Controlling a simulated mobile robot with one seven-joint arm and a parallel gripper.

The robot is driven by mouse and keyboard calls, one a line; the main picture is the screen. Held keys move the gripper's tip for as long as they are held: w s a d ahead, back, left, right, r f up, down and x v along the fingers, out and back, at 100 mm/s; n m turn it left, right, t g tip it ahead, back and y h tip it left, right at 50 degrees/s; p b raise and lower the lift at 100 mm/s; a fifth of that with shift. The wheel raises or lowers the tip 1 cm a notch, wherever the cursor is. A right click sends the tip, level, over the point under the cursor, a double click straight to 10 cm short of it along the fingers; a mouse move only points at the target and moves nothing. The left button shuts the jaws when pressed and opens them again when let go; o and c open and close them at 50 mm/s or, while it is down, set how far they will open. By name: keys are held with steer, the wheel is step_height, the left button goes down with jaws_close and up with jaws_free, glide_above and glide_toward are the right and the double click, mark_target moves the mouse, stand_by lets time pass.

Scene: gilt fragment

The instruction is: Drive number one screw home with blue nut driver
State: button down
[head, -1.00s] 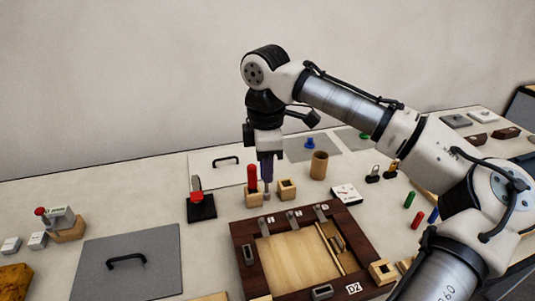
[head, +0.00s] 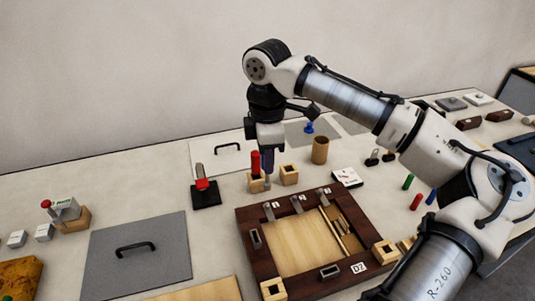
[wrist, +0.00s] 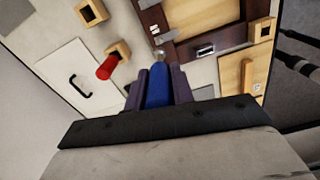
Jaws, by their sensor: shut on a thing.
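My gripper (head: 267,163) is shut on the blue nut driver, whose blue handle (wrist: 158,88) shows between the fingers in the wrist view. Its metal shaft (head: 268,182) points down in the head view, just behind the far edge of the dark wooden frame (head: 244,228) and beside the red-handled driver. The frame holds a light wood panel (head: 290,245). Several metal pieces with small labels (head: 298,204) sit along its far edge. I cannot make out the number one screw, and cannot tell whether the shaft tip touches anything.
The red-handled driver (head: 256,161) stands in a wooden block close to the left of my gripper. An empty wooden block (head: 289,174) and a wooden cup (head: 320,150) stand to the right.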

mark_target(267, 182)
steer(key=shift+f+b, duration=1.1)
steer(key=shift+f, duration=1.7)
